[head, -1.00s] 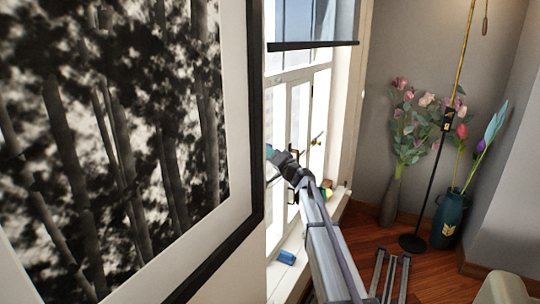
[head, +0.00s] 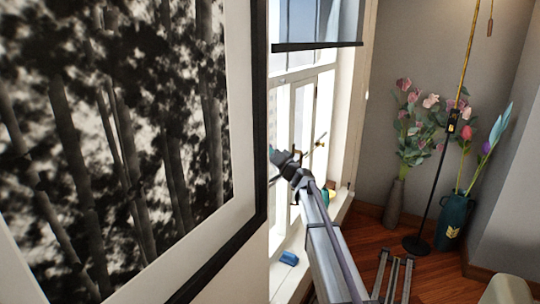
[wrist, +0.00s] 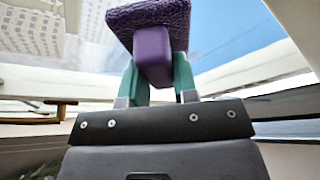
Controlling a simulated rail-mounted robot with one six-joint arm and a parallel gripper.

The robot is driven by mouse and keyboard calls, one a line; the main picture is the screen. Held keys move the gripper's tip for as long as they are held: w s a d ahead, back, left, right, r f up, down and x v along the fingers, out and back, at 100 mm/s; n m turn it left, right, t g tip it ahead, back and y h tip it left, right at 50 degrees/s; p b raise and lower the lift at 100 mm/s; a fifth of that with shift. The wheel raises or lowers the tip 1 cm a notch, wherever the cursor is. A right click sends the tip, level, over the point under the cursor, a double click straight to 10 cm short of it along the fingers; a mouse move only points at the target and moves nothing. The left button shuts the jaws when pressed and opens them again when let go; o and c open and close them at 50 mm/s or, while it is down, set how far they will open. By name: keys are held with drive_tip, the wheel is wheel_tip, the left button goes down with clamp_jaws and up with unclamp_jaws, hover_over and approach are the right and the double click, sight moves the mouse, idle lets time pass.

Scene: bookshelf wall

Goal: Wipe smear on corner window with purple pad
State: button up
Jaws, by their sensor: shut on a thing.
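In the wrist view the purple pad (wrist: 150,16) has a textured face block and a smooth purple handle. My gripper (wrist: 156,72) has teal fingers shut on that handle, one on each side. The pad is raised beyond the fingertips, in front of the bright window glass (wrist: 240,60); I cannot tell whether it touches the glass. In the head view the corner window (head: 305,110) stands past the framed picture. My arm reaches into its recess, and the picture's edge hides the pad and fingertips there. I cannot make out a smear in either view.
A large framed picture (head: 120,140) fills the left. A dark-edged blind (head: 315,30) hangs over the window top. A blue object (head: 289,258) lies on the sill. Flower vases (head: 394,203) (head: 453,222) and a black pole stand (head: 416,243) occupy the corner floor.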

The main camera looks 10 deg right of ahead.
drive_tip(key=shift+w+a, duration=0.2)
drive_tip(key=shift+a, duration=0.05)
drive_tip(key=shift+d, duration=0.1)
